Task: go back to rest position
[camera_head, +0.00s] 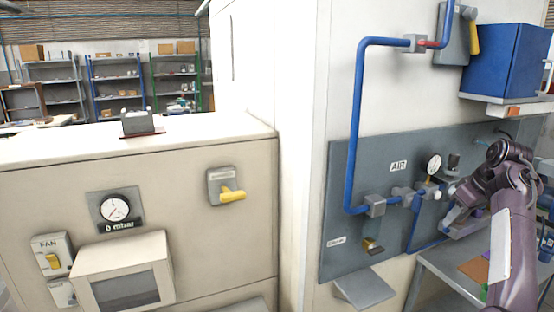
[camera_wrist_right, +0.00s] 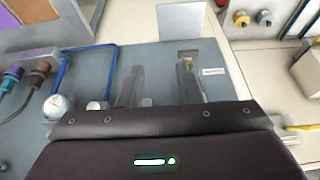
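My right arm comes in from the right in the head view, with the right gripper (camera_head: 452,208) in front of the grey AIR panel (camera_head: 345,225), close to the blue piping. In the right wrist view the two fingers of the right gripper (camera_wrist_right: 160,85) stand apart, with only the panel showing between them. The gripper is open and empty. My left gripper is in neither view. No brush can be made out.
A blue pipe (camera_head: 358,120) and a pressure gauge (camera_head: 433,163) are near the right gripper. A blue box (camera_head: 503,60) sits above the arm. A metal table (camera_head: 450,272) stands below it. A cabinet with a yellow-handled switch (camera_head: 231,195) is on the left.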

